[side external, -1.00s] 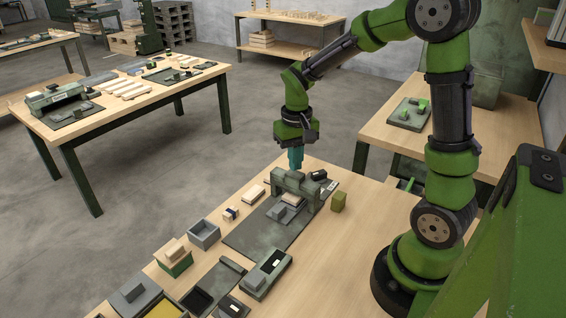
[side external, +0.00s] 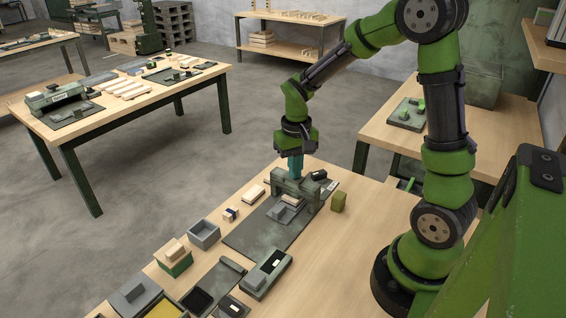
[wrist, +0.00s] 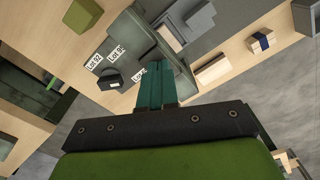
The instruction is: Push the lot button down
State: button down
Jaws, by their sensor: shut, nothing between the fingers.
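My gripper (side external: 296,176) is shut and empty, its teal fingers pointing down at the top of the grey-green bridge-shaped press (side external: 297,191). In the wrist view the fingertips (wrist: 157,66) overlap the press (wrist: 130,40); I cannot tell whether they touch it. I cannot make out the lot button clearly; the fingers may hide it. White lot labels (wrist: 93,62) lie beside the press, and one is partly covered by the fingers. A dark rounded piece (wrist: 110,80) stands near the labels; it also shows right of the press in the side view (side external: 319,175).
The press stands on a dark mat (side external: 255,236). A green block (side external: 339,202) is to its right. A pale block (side external: 253,192), a small banded block (side external: 231,214) and a grey open box (side external: 204,233) are to its left. Bare wood (side external: 330,260) lies in front on the right.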

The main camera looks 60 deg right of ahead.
jog(key=shift+f, duration=0.15)
notch_tip(320, 180, up, 9)
dwell(1.2)
jog(key=shift+w, duration=0.1)
jog(key=s+a+r+n+t+y, duration=0.2)
jog(key=s+a+r+t, duration=0.4)
jog(key=s+a, duration=0.4)
jog(key=shift+s+a+r+t, duration=0.3)
jog(key=shift+a+r+t, duration=0.1)
jog(key=shift+a+t, duration=0.25)
